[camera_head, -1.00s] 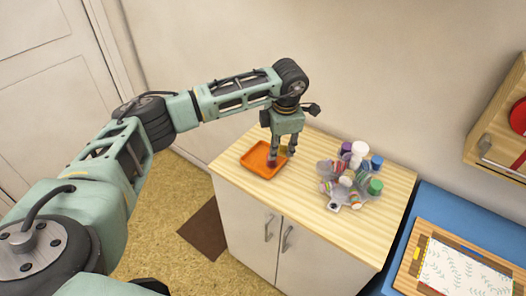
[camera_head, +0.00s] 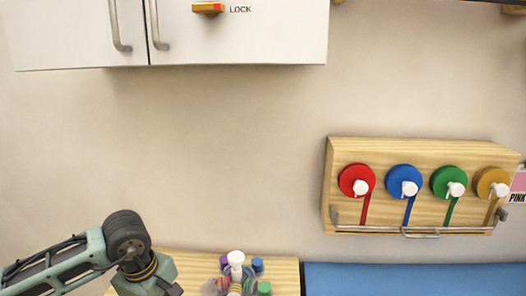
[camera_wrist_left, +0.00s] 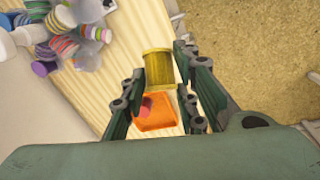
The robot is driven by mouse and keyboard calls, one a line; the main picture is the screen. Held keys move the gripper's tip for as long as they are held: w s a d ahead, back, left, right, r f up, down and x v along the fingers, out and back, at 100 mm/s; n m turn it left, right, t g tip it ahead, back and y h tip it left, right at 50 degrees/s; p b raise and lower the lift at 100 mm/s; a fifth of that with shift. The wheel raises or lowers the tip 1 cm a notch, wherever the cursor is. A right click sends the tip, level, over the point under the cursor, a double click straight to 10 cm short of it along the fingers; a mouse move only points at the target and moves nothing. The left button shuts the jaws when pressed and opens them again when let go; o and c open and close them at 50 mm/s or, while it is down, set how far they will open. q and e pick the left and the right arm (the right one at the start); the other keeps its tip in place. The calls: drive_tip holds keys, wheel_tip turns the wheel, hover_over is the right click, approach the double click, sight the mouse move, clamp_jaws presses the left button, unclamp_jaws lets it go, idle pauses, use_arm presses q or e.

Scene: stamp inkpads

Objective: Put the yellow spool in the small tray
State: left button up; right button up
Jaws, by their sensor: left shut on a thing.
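The yellow spool (camera_wrist_left: 159,70) is between the fingers of my left gripper (camera_wrist_left: 163,68) in the left wrist view. The gripper is shut on it. The small orange tray (camera_wrist_left: 158,126) lies on the counter below, seen past the spool between the fingers. A reddish patch or object shows at the tray's left part; I cannot tell which. The spool's height above the tray is unclear. In the head view only the top of my left wrist shows at the bottom edge; the fingers, spool and tray are out of frame. My right gripper is not seen.
The wooden counter (camera_head: 205,263) holds a cluster of several bottles and spools, including a white-capped bottle (camera_head: 236,262) and a green-capped one (camera_head: 264,288). A rack (camera_head: 345,215) of coloured ribbon rolls hangs on the wall. A white cabinet (camera_head: 250,45) is above. A blue surface (camera_head: 410,280) lies to the right.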

use_arm(q)
drive_tip(key=s+d+r+m+g+h, duration=0.1)
drive_tip(key=s+d+m, duration=0.1)
drive_tip(key=s+m, duration=1.1)
drive_tip(key=shift+s+d+r+m+g, duration=0.15)
drive_tip(key=shift+d+m+g, duration=0.15)
drive_tip(key=shift+d+m, duration=0.1)
